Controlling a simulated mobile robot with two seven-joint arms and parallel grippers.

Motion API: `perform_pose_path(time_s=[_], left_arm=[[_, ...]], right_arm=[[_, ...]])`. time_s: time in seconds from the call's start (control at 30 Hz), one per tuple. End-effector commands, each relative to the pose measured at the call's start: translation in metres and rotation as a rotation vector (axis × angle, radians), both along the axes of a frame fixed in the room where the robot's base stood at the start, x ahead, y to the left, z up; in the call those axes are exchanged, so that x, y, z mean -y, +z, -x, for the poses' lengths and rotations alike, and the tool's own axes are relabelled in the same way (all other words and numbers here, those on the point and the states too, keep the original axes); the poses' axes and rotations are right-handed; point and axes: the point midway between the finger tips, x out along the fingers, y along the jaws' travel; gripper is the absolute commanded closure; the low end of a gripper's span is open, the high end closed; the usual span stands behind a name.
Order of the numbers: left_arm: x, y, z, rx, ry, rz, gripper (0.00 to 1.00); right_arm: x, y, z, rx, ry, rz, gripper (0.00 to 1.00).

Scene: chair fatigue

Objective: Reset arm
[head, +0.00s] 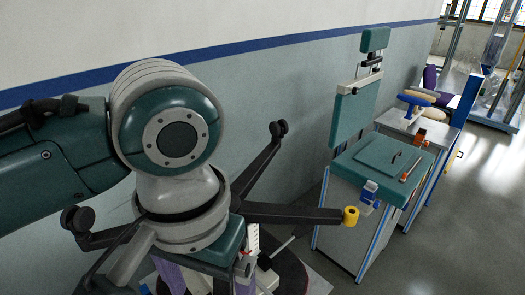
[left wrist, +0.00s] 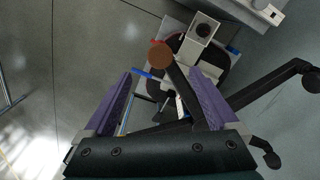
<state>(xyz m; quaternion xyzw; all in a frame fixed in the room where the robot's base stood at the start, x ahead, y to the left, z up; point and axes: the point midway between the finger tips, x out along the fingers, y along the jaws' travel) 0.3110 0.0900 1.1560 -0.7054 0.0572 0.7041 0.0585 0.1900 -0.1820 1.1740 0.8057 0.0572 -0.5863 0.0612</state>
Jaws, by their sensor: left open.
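My left arm comes in from the left of the head view, and its large teal and grey wrist fills the left half. My left gripper (head: 208,284) is at the bottom edge there, pointing down, partly hidden by the wrist. In the left wrist view the gripper (left wrist: 163,78) has its two purple fingers spread apart, with nothing held between them. A black star-shaped chair base (head: 285,213) with casters lies behind and below the wrist; its middle is hidden. In the left wrist view one leg of the base (left wrist: 182,90) shows between the fingers, farther away. My right gripper is not in view.
A workbench with a teal top (head: 350,165) and an upright back panel (head: 354,112) stands at the right. A second bench (head: 415,122) is behind it. A wall with a blue stripe (head: 270,48) runs along the back. The grey floor (head: 475,220) at right is clear.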

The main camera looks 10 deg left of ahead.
Motion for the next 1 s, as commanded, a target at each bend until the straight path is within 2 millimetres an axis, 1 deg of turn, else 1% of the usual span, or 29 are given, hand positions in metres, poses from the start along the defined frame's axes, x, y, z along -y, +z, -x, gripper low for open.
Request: perform_pose_path(time_s=[0.07, 0.13, 0.27, 0.3, 0.37, 0.47, 0.57, 0.87, 0.9, 0.93, 1.0], left_arm=[[0.004, -0.001, 0.004, 0.0, -0.011, 0.016, 0.07], [0.012, -0.003, 0.012, 0.006, -0.034, 0.053, 0.07], [0.031, -0.005, 0.036, 0.051, -0.089, 0.17, 0.07], [0.034, -0.003, 0.044, 0.077, -0.1, 0.207, 0.07], [0.032, -0.001, 0.053, 0.122, -0.1, 0.244, 0.07], [0.016, 0.003, 0.066, 0.19, -0.082, 0.254, 0.07], [-0.007, 0.005, 0.077, 0.239, -0.058, 0.226, 0.07], [-0.089, 0.017, 0.12, 0.305, -0.006, 0.032, 0.07], [-0.097, 0.027, 0.124, 0.309, -0.005, 0.007, 0.07], [-0.095, 0.042, 0.121, 0.312, -0.008, 0.013, 0.07], [-0.094, 0.06, 0.121, 0.312, -0.009, 0.015, 0.07]], right_arm=[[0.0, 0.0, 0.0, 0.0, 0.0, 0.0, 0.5], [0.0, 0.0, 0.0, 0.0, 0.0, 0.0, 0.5], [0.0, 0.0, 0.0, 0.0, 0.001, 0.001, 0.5], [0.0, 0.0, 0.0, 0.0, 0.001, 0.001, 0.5], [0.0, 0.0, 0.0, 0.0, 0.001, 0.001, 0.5], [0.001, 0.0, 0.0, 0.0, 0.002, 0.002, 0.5], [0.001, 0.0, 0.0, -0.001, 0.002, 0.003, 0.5], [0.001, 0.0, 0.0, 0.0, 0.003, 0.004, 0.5], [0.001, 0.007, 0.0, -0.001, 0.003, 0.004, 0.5], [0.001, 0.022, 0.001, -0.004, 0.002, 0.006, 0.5], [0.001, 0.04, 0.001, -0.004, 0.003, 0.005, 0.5]])
